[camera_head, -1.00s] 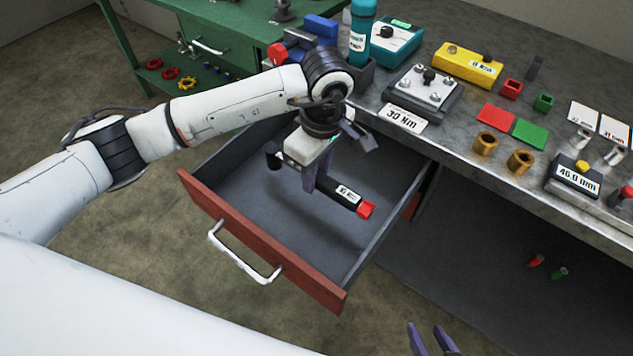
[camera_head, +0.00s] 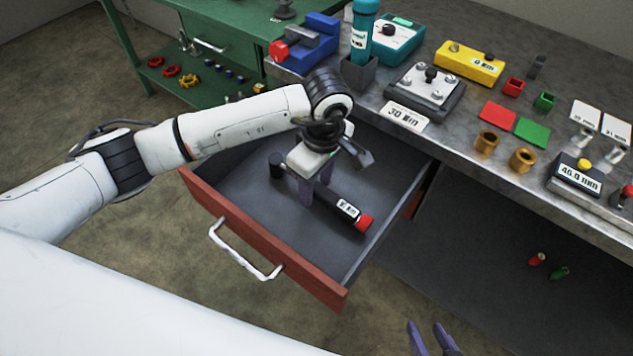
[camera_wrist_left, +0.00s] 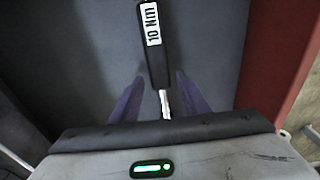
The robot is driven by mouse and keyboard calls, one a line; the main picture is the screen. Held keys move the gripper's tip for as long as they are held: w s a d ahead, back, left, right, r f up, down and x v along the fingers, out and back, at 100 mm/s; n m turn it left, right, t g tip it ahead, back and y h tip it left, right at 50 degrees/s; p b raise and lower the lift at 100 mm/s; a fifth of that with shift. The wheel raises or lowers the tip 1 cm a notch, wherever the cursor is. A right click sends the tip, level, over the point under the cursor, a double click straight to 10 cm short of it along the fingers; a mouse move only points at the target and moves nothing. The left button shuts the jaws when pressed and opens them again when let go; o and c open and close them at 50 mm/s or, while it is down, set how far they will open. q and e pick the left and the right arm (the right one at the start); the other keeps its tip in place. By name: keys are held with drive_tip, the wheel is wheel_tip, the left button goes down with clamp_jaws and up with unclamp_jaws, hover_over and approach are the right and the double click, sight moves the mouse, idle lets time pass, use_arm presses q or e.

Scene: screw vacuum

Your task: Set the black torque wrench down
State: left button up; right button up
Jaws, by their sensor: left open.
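The black torque wrench (camera_head: 338,203) lies in the open drawer, with a white "10 Nm" label, a red end and a dark head at its other end. It appears to rest on the drawer floor (camera_head: 258,208). My left gripper (camera_head: 315,198) is low in the drawer over the wrench. In the left wrist view the wrench (camera_wrist_left: 156,60) runs between my two purple fingers (camera_wrist_left: 160,97), with a gap on both sides. The fingers are open. My right gripper (camera_head: 432,340) shows only its purple fingertips at the bottom edge, spread apart and empty.
The red drawer front (camera_head: 250,235) with a white handle (camera_head: 240,255) borders the drawer. The workbench (camera_head: 450,140) above carries a 30 Nm plate block (camera_head: 425,90), a yellow box (camera_head: 468,63) and a teal bottle (camera_head: 362,35). A green bench (camera_head: 235,25) stands behind.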

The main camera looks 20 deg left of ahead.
sight(321, 188)
use_arm(q)
drive_tip(key=shift+r, duration=0.1)
wheel_tip(321, 188, up, 12)
drive_tip(key=d, duration=0.1)
drive_tip(key=shift+s, duration=0.3)
